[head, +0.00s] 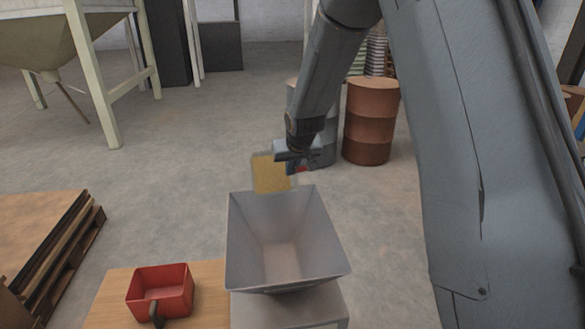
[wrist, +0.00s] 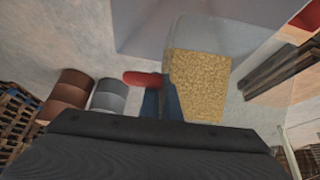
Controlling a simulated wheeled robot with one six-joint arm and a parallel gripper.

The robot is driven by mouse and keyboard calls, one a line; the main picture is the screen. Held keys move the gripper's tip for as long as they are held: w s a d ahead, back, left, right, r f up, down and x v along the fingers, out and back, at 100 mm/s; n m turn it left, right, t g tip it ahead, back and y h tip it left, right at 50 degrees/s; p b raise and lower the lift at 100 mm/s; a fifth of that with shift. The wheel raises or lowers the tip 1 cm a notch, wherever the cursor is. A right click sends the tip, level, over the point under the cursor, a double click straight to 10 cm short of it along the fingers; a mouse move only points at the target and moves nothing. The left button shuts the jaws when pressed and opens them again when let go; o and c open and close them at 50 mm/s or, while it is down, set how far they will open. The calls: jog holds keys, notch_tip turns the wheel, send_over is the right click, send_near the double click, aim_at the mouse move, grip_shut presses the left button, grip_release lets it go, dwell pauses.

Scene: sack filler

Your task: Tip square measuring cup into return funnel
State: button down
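The square measuring cup (head: 258,184) is clear-walled and holds yellow grain. It hangs just beyond the far rim of the grey return funnel (head: 285,240), near the rim's left part. My gripper (head: 299,158) is shut on the cup's red handle at the cup's right side. In the wrist view the blue fingers (wrist: 160,103) close around the red handle (wrist: 143,79), and the grain (wrist: 200,88) fills much of the cup. I cannot tell exactly how far the cup is tilted. The funnel is open at the top, and its visible inside looks empty.
A red square container (head: 160,290) with a dark handle stands on a wooden top (head: 112,290) left of the funnel. A wooden pallet stack (head: 40,245) is at the far left. A rusty drum (head: 371,120) and a grey drum stand behind. Open floor lies between.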

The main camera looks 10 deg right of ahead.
aim_at(293, 181)
jog(key=shift+a+f+t+b, duration=0.1)
jog(key=shift+a+t+b, duration=0.05)
jog(key=shift+t+b, duration=0.2)
jog(key=shift+d+f+t+b, duration=0.15)
jog(key=shift+d+t+b, duration=0.1)
jog(key=shift+b, duration=0.45)
jog(key=f+t+b, duration=0.1)
jog(key=b, duration=0.8)
jog(key=t+b, duration=0.2)
jog(key=b, duration=0.8)
jog(key=shift+s+f, duration=0.35)
jog(key=shift+s, duration=0.05)
jog(key=t+b, duration=0.1)
jog(key=b, duration=0.4)
jog(key=s+f+t+b, duration=0.1)
jog(key=b, duration=0.5)
jog(key=shift+s+t+y, duration=0.2)
jog(key=shift+t+y, duration=0.1)
jog(key=shift+t, duration=0.1)
